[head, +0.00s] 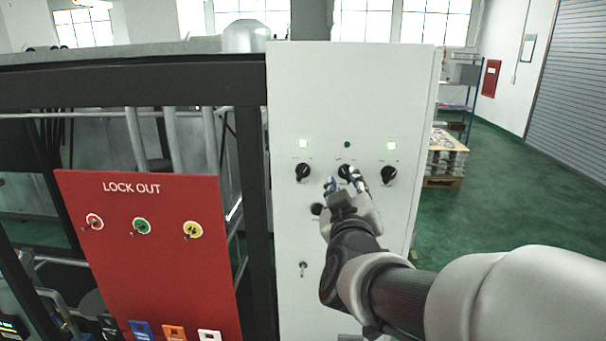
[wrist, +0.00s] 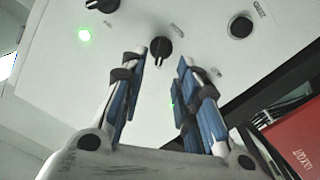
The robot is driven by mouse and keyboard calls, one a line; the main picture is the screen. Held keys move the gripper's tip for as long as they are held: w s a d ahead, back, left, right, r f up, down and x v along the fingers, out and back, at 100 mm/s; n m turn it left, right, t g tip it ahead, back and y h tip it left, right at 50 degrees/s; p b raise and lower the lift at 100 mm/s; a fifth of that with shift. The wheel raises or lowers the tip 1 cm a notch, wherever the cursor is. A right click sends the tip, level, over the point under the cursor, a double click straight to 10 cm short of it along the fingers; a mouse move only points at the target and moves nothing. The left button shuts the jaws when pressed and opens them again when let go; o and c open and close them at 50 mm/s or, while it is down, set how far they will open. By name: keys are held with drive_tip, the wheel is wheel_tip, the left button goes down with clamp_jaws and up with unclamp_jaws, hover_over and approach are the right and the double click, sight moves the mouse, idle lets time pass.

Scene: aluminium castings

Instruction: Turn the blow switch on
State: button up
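A white panel (head: 352,90) carries three black rotary knobs in a row. Their labels are too small to read, so I cannot confirm which is the blow switch. The middle knob (head: 344,171) has a dark lamp (head: 347,145) above it. My gripper (head: 345,184) is open in front of this knob. In the wrist view the middle knob (wrist: 160,48) shows between the tips of my blue-padded fingers (wrist: 162,60), with visible gaps on both sides. Its white mark points down in that view. No contact is visible.
The left knob (head: 303,172) and right knob (head: 388,175) have lit green lamps above them. A black round control (head: 317,209) sits just below left of my gripper, with a toggle (head: 303,266) lower down. A red lock-out board (head: 150,260) stands left.

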sight(345, 173)
drive_tip(key=w, duration=0.5)
drive_tip(key=shift+d+p, duration=0.35)
drive_tip(key=shift+d, duration=0.05)
drive_tip(key=shift+s, duration=0.1)
drive_tip(key=shift+c, duration=0.6)
clamp_jaws()
